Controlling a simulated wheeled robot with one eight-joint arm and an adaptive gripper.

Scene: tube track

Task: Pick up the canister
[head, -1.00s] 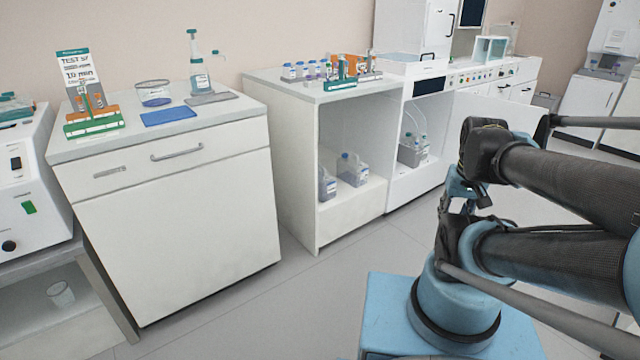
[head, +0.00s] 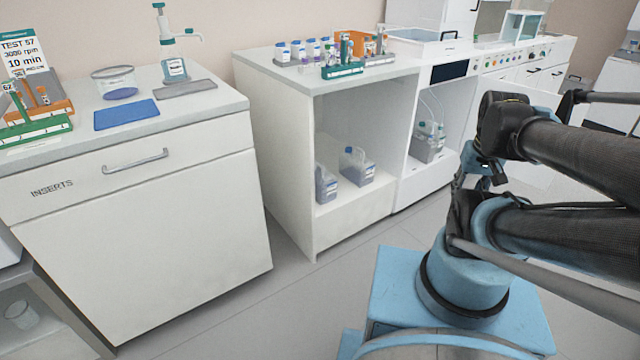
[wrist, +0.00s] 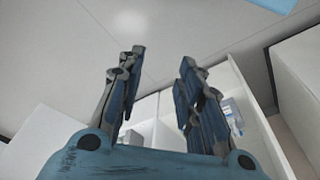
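Two translucent canisters with bluish liquid stand upright on the shelf of the open white cabinet in the head view: a left canister (head: 326,184) and a right canister (head: 357,167). Which one the task means I cannot tell. My gripper (wrist: 162,54) shows in the wrist view with its two blue-grey fingers apart and nothing between them. A pale container with a bluish part (wrist: 232,115) shows behind the right finger, partly hidden. My gripper is apart from the canisters.
More bottles stand in a grey holder (head: 428,150) in the neighbouring open bay. The drawer cabinet (head: 140,240) stands left of the canister cabinet (head: 284,150). Racks of small bottles (head: 310,50) sit on top.

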